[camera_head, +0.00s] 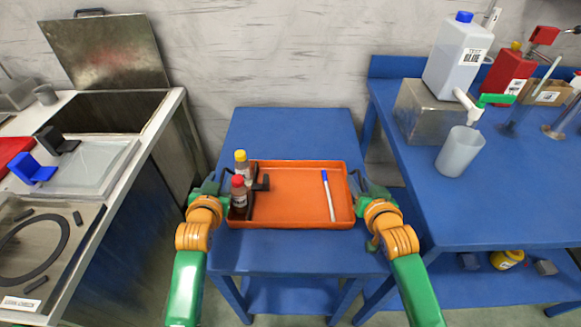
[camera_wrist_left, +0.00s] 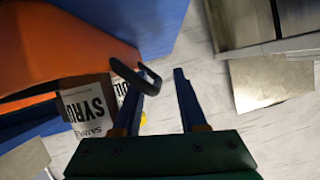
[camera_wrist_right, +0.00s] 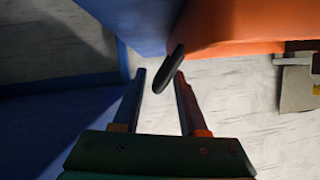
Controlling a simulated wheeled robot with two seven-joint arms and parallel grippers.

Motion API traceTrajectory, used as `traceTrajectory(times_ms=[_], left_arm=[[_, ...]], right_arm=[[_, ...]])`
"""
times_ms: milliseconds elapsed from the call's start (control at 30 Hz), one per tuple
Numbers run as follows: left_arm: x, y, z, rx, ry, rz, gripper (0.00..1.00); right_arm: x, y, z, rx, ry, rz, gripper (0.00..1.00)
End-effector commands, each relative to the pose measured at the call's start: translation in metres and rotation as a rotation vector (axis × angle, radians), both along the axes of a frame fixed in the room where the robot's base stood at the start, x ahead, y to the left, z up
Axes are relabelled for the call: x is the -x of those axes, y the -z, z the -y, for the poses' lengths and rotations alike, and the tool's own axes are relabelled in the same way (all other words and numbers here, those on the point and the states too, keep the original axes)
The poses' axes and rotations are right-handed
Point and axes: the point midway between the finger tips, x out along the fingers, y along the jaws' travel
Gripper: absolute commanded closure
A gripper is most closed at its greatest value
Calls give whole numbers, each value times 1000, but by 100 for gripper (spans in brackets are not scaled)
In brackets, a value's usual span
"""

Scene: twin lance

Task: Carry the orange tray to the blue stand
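The orange tray (camera_head: 290,200) is over the blue stand (camera_head: 288,130) in the middle; whether it rests on the top is hard to tell. It holds a yellow-capped bottle (camera_head: 241,163), a red-capped brown bottle (camera_head: 239,192), a black item (camera_head: 261,183) and a blue-and-white pen (camera_head: 327,195). My left gripper (camera_head: 214,181) is at the tray's left side, open. In the left wrist view, a black handle (camera_wrist_left: 136,76) reaches between its fingertips. My right gripper (camera_head: 361,188) is at the right side, open. In the right wrist view, a black handle (camera_wrist_right: 169,69) lies between its fingertips.
A blue bench (camera_head: 510,190) on the right carries a large white jug (camera_head: 457,58), a metal block (camera_head: 415,111) and a translucent cup (camera_head: 459,152). A workbench with an open metal lid (camera_head: 105,52) stands on the left. The stand's rear top is clear.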

Motion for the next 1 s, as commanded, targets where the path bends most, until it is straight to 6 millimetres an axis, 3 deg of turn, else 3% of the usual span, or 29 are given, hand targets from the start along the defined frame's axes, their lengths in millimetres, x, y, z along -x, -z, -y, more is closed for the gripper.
traceTrajectory(times_ms=[167, 500, 733, 867, 1000], left_arm=[[9, -3, 1, 0, 0, -1, 58], [86, -34, 7, 1, 0, -1, 58], [111, -44, 9, 0, 0, -1, 58], [112, -45, 9, 0, 0, 0, 58], [112, -45, 9, 0, 0, 0, 58]], right_arm=[[0, 0, 0, 0, 0, 0, 58], [0, 0, 0, 0, 0, 0, 58], [2, -1, 0, 0, 0, 0, 58], [21, -8, 2, 0, -1, 1, 58], [56, -22, 5, 0, -1, 0, 58]])
